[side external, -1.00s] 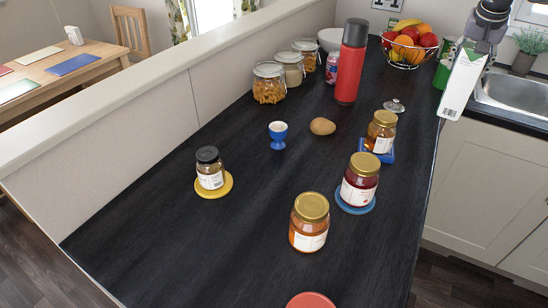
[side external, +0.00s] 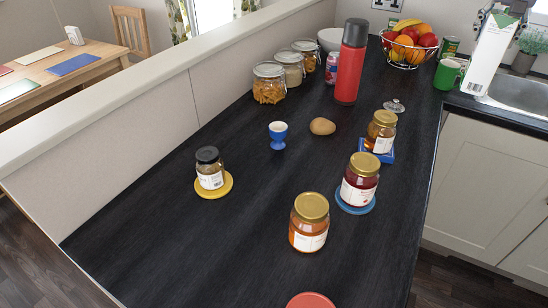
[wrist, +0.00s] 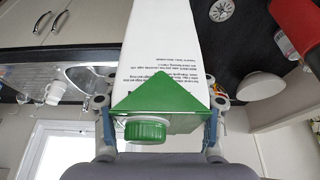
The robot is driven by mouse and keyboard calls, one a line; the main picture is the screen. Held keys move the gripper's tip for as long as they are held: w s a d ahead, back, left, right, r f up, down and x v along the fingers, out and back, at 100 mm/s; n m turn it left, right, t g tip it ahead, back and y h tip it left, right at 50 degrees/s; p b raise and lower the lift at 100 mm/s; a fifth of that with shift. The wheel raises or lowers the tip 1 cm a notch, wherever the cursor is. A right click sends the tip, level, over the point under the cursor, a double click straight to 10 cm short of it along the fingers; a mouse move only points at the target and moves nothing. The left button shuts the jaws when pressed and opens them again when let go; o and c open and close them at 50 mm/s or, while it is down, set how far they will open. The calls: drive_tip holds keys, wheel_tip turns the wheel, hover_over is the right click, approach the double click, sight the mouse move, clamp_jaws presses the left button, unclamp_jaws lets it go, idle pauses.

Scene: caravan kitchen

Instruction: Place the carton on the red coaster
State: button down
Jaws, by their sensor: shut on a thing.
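The white carton (side external: 488,58) is at the upper right of the side external view, in front of the sink. In the wrist view the carton (wrist: 165,40) shows its green gabled top and green cap toward the camera. My gripper (wrist: 160,120) is shut on the carton, with a finger on each side of its top. In the side external view my gripper is mostly cut off by the top edge. The red coaster (side external: 311,300) lies at the bottom edge of the side external view, partly cut off, with nothing seen on it.
An amber jar (side external: 309,222), a red jam jar (side external: 360,184) on a blue coaster and a dark-lidded jar (side external: 209,168) on a yellow coaster stand on the dark worktop. A tall red flask (side external: 350,62), fruit basket (side external: 409,44) and green mug (side external: 447,74) stand farther back.

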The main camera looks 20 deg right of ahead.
drive_tip(key=s+a+n+t+y, duration=0.1)
drive_tip(key=s+a+n+y, duration=0.45)
drive_tip(key=a, duration=0.85)
drive_tip(key=s+a+n+h, duration=0.1)
drive_tip(key=s+a+n, duration=0.1)
drive_tip(key=a+n, duration=0.9)
drive_tip(key=s+a+n+g+y, duration=0.4)
drive_tip(key=s+a+n, duration=0.7)
drive_tip(key=s+a, duration=0.95)
drive_tip(key=s+a+f, duration=0.2)
drive_tip(key=a+f, duration=0.3)
drive_tip(key=f, duration=0.3)
drive_tip(key=s+a+f, duration=0.3)
drive_tip(key=a+f, duration=0.3)
drive_tip(key=f, duration=0.2)
drive_tip(key=shift+f+h, duration=0.15)
drive_tip(key=shift+h, duration=0.1)
